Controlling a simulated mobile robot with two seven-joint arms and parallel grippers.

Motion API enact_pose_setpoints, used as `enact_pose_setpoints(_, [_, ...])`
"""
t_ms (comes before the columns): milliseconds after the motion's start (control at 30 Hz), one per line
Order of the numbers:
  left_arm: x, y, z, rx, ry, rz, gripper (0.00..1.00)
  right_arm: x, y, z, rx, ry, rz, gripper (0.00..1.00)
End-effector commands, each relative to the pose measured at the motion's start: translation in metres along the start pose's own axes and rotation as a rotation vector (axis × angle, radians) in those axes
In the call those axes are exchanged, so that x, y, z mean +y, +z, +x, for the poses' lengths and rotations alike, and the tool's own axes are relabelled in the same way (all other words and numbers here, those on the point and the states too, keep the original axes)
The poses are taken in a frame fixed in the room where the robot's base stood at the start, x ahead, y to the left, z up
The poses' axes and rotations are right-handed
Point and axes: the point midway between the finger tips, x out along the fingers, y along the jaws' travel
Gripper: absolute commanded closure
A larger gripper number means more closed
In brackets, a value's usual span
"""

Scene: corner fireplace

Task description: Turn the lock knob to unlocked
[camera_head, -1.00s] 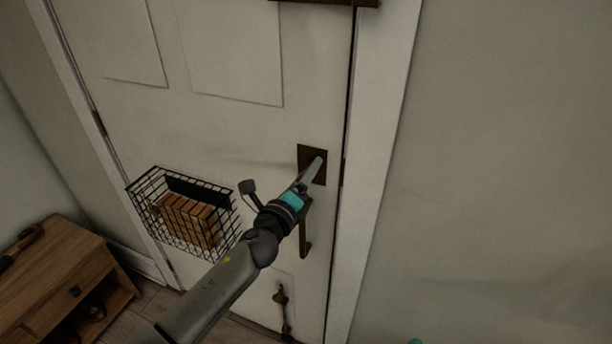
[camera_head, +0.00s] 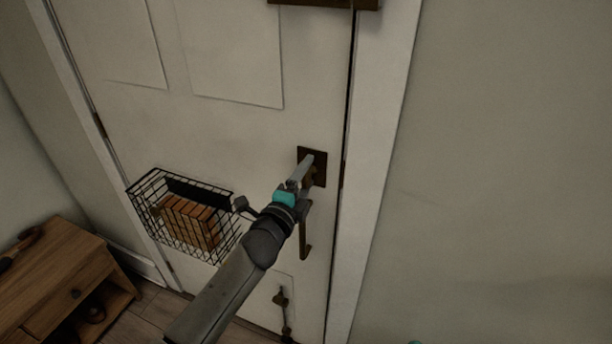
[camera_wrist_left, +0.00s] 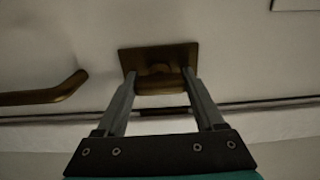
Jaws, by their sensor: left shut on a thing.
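The lock knob is a dark bronze piece on a square plate (camera_head: 319,154) near the right edge of the white door. In the left wrist view the knob (camera_wrist_left: 160,84) sits between the two fingers, in front of its plate (camera_wrist_left: 158,52). My left gripper (camera_head: 308,168) is shut on the lock knob; in the left wrist view the fingers (camera_wrist_left: 160,80) press on its two ends. The head view partly hides the knob behind the fingers. Its exact turn angle is hard to tell. My right gripper is not in view.
A bronze door handle (camera_head: 305,240) hangs just below the lock; it also shows in the left wrist view (camera_wrist_left: 45,95). A black wire basket (camera_head: 185,215) with brown blocks is on the door to the left. A wooden cabinet (camera_head: 55,275) stands lower left. The right wall is clear.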

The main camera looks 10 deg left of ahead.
Motion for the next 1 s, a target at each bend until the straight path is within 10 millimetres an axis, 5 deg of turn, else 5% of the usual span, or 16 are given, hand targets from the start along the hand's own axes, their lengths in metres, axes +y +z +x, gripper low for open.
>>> enact_pose_setpoints(433, [-0.0001,-0.0003,0.0001,0.000,0.000,-0.017,0.86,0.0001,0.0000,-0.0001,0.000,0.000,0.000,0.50])
enact_pose_setpoints(467, [-0.0001,-0.0003,0.0001,0.000,0.000,-0.017,0.28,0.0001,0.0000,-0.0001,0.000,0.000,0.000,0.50])
enact_pose_setpoints(700, [-0.0001,-0.0002,0.0001,0.000,0.000,-0.014,0.01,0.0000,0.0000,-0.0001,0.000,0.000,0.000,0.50])
enact_pose_setpoints(1000, [0.0003,-0.0001,-0.0018,0.000,0.001,-0.011,0.00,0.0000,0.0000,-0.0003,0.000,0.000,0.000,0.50])
